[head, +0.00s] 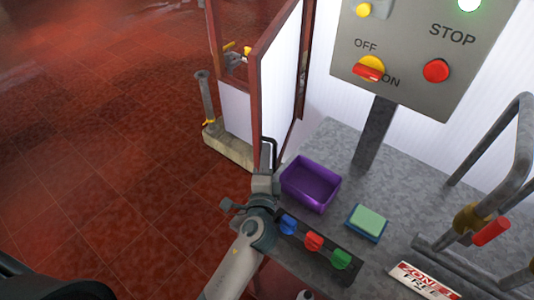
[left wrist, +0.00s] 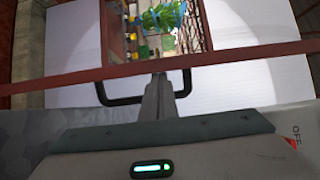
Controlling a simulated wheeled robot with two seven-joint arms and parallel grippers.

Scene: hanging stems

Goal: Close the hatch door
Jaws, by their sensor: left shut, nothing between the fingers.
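The hatch door (head: 281,75) is a white panel with a red-brown frame. In the head view it stands swung out at an angle from the wall opening, so it is open. Its black bar handle (head: 269,146) is near the lower edge; it also shows as a U-shaped bar in the left wrist view (left wrist: 118,102). My left gripper (head: 265,160) is shut with nothing in it. Its fingertips overlap the handle in the left wrist view; I cannot tell whether they touch. My right gripper is not in view.
A purple bin (head: 310,184), a green-and-blue sponge (head: 368,222) and a rack of coloured clips (head: 313,243) are on the grey counter beside my left arm. A control panel (head: 408,50) stands behind. Red floor (head: 110,130) is clear at left.

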